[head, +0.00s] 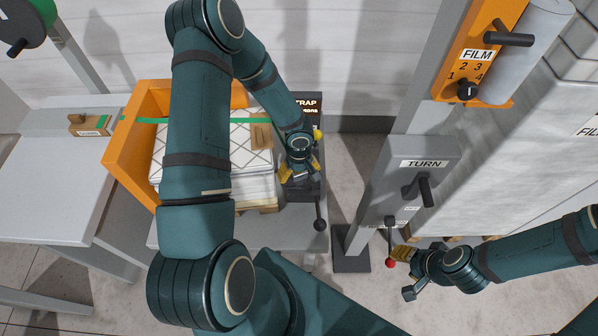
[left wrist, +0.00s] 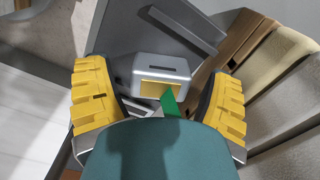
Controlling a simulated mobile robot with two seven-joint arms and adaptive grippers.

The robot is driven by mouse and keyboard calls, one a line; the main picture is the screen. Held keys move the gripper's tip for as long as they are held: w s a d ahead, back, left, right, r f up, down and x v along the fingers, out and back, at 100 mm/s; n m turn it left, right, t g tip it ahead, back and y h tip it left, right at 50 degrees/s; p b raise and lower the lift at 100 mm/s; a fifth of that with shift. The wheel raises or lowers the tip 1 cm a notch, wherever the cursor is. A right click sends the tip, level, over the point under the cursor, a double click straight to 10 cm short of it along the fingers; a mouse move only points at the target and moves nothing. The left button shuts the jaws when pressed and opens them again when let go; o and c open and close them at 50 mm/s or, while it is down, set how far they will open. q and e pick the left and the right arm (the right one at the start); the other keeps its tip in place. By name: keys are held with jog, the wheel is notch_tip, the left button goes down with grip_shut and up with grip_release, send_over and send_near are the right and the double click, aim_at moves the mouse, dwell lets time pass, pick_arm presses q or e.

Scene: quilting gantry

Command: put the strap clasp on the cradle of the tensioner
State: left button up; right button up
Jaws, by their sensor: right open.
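The tensioner (head: 306,105) stands right of the load, with a dark sign reading "TRAP" in the visible part. My left gripper (head: 299,174) is over it, pointing down. In the left wrist view a silver block with a yellow face, apparently the strap clasp (left wrist: 161,72), sits between my spread fingers on or just above a grey plate (left wrist: 130,35). Gaps show on both sides of it. A green strap (left wrist: 170,101) is at its near edge. The cradle cannot be made out. My right gripper (head: 402,273) is open beside a red-knobbed lever (head: 390,262).
An orange frame (head: 125,150) surrounds a stack of white packs (head: 255,187), with the green strap across it. A black-knobbed lever (head: 320,224) hangs in front of the tensioner. The TURN post (head: 415,180) and FILM panel (head: 478,50) stand right. A grey table (head: 45,190) is at left.

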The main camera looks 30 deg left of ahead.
pick_arm(q)
jog(key=shift+r+p, duration=0.35)
jog(key=shift+p, duration=0.05)
notch_tip(320, 180, up, 12)
jog(key=p, duration=0.2)
jog(key=shift+f+p, duration=0.2)
jog(key=shift+p, duration=0.15)
